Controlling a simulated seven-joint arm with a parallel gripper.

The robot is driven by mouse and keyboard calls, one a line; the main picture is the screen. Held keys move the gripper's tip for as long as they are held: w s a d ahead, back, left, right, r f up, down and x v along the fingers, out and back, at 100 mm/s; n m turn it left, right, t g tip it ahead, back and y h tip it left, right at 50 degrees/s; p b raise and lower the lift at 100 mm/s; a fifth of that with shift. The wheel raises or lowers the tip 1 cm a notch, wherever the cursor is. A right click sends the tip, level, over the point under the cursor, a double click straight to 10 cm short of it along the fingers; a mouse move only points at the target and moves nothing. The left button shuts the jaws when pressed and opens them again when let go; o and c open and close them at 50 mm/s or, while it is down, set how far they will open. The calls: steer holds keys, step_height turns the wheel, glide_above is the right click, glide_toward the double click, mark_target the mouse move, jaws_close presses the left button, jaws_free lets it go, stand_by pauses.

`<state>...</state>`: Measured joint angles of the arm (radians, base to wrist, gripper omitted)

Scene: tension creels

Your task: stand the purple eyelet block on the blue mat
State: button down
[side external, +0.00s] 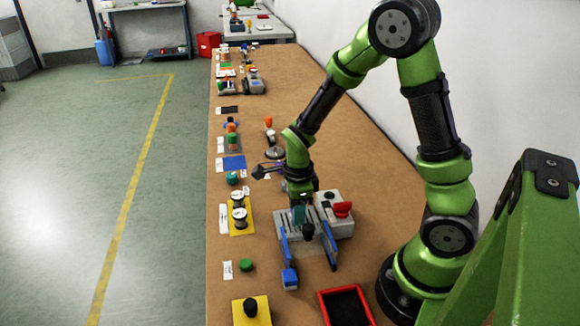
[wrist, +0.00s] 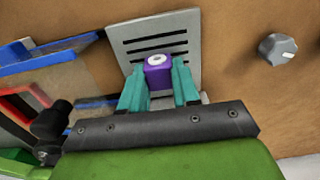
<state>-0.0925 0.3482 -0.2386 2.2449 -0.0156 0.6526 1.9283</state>
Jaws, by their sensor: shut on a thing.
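The purple eyelet block (wrist: 158,71), with a white ring on its top, is between the two teal fingers of my gripper (wrist: 160,90) in the wrist view. The gripper is shut on it. In the side view my gripper (side external: 300,214) points down at the grey slotted rack (side external: 284,219), and I cannot make out the block there. The slotted rack also shows behind the block in the wrist view (wrist: 138,35); whether the block touches it is unclear. The blue mat (side external: 236,163) lies flat near the table's left edge, farther back than my gripper, and looks empty.
Blue side rails (side external: 330,254) stand in front of the rack. A box with a red button (side external: 343,208) is at its right. A red tray (side external: 345,307) is at the front. A dark lamp-like arm (side external: 268,171) stands near the blue mat.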

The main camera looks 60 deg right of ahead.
steer(key=shift+f, duration=0.1)
steer(key=c, duration=0.8)
jaws_free()
step_height(320, 180, up, 16)
steer(key=s+a+r+n+t, duration=0.2)
steer(key=n, duration=0.5)
steer(key=s+a+r+n+t+y, duration=0.1)
steer(key=s+a+r+n+t, duration=0.1)
steer(key=n, duration=0.5)
steer(key=s+a+r+n+t+y, duration=0.1)
steer(key=s+a+r+n+t, duration=0.1)
steer(key=n, duration=0.6)
steer(key=shift+s+a+r+t, duration=0.25)
steer(key=shift+s+a+t, duration=0.25)
steer(key=shift+s, duration=0.35)
steer(key=shift+o, duration=0.4)
steer(key=shift+s+a+n, duration=0.1)
steer(key=shift+n, duration=0.4)
